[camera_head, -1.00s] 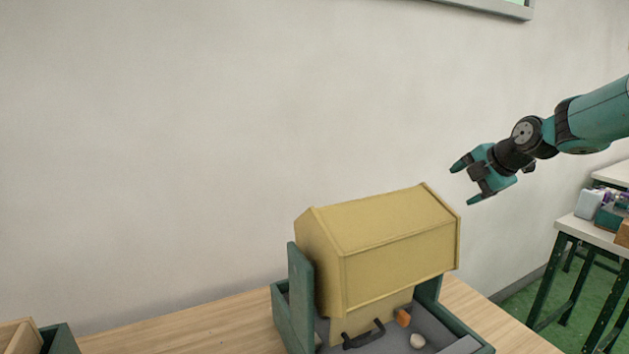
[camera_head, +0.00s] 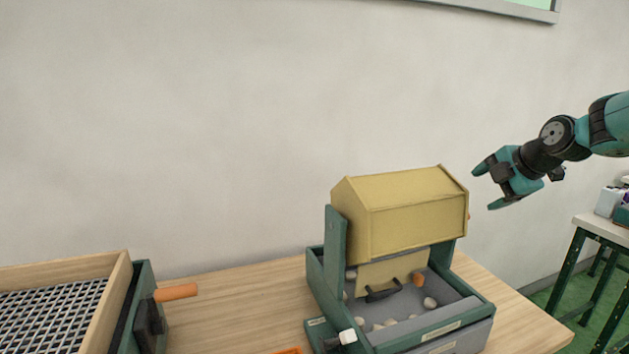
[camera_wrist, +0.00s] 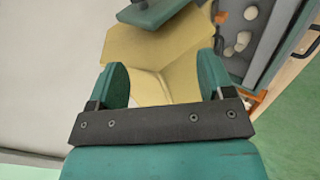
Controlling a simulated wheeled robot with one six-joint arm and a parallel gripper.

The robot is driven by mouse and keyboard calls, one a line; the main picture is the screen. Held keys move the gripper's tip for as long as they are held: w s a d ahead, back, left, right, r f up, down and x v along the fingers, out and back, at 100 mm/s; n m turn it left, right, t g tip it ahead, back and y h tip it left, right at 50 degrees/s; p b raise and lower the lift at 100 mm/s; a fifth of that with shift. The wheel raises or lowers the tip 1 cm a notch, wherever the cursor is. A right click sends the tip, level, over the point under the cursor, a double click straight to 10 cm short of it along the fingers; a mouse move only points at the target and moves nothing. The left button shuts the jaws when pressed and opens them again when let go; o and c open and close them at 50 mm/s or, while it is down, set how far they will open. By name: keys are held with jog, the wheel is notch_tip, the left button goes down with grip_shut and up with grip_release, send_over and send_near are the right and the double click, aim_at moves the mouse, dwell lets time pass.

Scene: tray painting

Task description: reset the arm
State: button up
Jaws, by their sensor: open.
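My gripper (camera_head: 492,186) is at the right in the head view, raised in the air to the right of the yellow house-shaped hopper. Its two teal fingers are apart with nothing between them. The wrist view shows the same open fingers (camera_wrist: 163,85), with the yellow hopper (camera_wrist: 150,52) beyond them. In the head view the yellow hopper (camera_head: 415,222) stands on a green and grey machine (camera_head: 335,270). My gripper looks apart from it.
The machine's grey tray holds several pale stones (camera_head: 430,303) and an orange piece (camera_head: 418,279). A wooden-framed mesh tray (camera_head: 122,285) with an orange handle (camera_head: 177,292) is at left. A side table (camera_head: 604,228) stands at right. Bare tabletop (camera_head: 225,320) lies between the mesh tray and the machine.

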jog(key=s+a+r+m+g+y, duration=0.1)
jog(key=s+a+m+g, duration=0.45)
jog(key=s+a, duration=1.2)
jog(key=s+a+f+m+g, duration=0.1)
jog(key=s+m, duration=0.3)
jog(key=s, duration=0.6)
jog(key=s+a+f+m+g, duration=0.1)
jog(key=s+a+f+m, duration=0.1)
jog(key=s, duration=0.9)
jog(key=shift+a+m, duration=0.7)
jog(key=shift+m, duration=0.55)
jog(key=shift+s+f+g, duration=0.15)
jog(key=shift+s+g, duration=0.1)
jog(key=shift+s, duration=0.1)
jog(key=shift+c, duration=1)
jog(key=shift+a, duration=0.1)
